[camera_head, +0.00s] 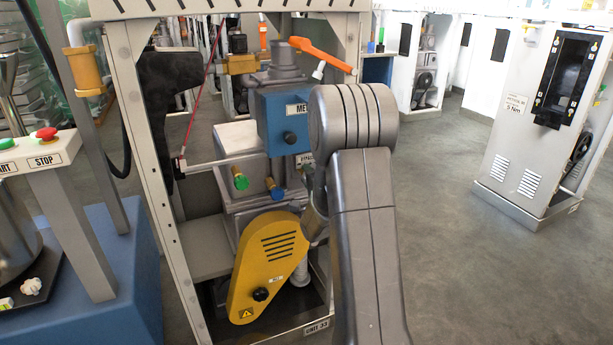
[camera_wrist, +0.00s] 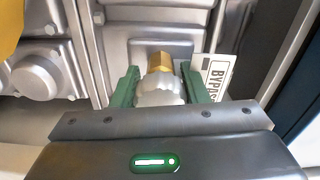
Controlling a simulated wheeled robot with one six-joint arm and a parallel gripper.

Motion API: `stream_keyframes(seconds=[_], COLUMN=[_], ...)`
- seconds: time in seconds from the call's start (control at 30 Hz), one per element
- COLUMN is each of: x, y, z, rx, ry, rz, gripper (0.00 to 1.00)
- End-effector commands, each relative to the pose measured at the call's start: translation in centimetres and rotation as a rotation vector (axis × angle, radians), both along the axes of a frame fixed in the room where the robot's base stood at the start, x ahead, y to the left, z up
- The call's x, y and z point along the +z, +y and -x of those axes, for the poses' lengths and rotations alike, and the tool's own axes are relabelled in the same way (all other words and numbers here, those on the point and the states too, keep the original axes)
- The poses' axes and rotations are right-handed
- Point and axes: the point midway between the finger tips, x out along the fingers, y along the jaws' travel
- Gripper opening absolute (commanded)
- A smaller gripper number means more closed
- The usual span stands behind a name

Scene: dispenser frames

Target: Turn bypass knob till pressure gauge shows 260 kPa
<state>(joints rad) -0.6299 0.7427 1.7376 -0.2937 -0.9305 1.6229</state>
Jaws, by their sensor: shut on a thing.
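The bypass knob (camera_wrist: 158,93) is pale grey-white and lobed, on a brass fitting (camera_wrist: 160,62) in the wrist view. A label reading "BYPAS…" (camera_wrist: 214,78) stands right of it, partly hidden by a finger. My gripper (camera_wrist: 159,74) has its two green fingers on either side of the knob, shut on it. In the head view my grey arm covers the gripper and the knob. I can make out no pressure gauge or reading in either view.
The dispenser frame's post (camera_head: 140,130) stands left of the machine. A blue box (camera_head: 285,120), a green knob (camera_head: 240,180), a blue knob (camera_head: 274,188) and a yellow guard (camera_head: 265,262) are close to my arm. Open floor (camera_head: 445,200) lies to the right.

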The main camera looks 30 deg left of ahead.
Motion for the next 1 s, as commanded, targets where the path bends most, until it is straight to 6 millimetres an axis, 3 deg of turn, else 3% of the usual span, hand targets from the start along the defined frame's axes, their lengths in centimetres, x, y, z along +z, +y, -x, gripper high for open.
stream_keyframes(seconds=[0.3,0.87,0.9,1.0], x=[0.02,0.01,0.01,0.01], y=[0.00,-0.02,-0.02,-0.02], z=[-0.01,-0.01,-0.01,-0.01], rx=[0.000,0.000,0.000,0.000], ry=[0.095,0.113,0.113,0.113], rz=[-0.080,-0.097,-0.097,-0.097], gripper=[0.18,0.18,0.48,0.62])
